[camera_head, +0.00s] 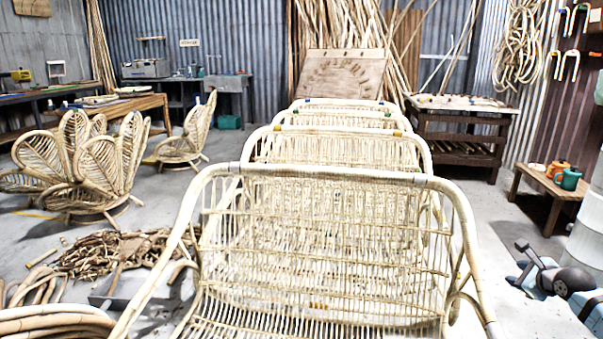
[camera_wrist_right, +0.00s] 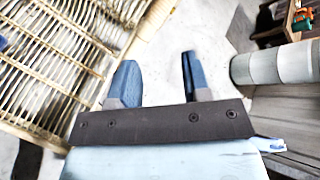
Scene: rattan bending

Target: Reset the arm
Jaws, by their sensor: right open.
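My right gripper (camera_head: 519,264) is at the lower right of the head view, beside the row of rattan chairs and above the grey floor. In the right wrist view, the right gripper (camera_wrist_right: 158,72) shows two blue fingers spread apart, with only bare floor between them and nothing held. The nearest rattan chair (camera_head: 330,215) fills the middle of the head view; slats of rattan seating (camera_wrist_right: 50,60) show to the left of the fingers in the right wrist view. My left gripper is not in view.
White cylinders (camera_head: 588,235) stand at the right edge, near my right arm. Behind them is a low wooden table (camera_head: 540,180) with orange and green mugs (camera_head: 570,179). A pile of cut rattan (camera_head: 115,255) lies at left. Free floor (camera_head: 480,190) shows right of the chairs.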

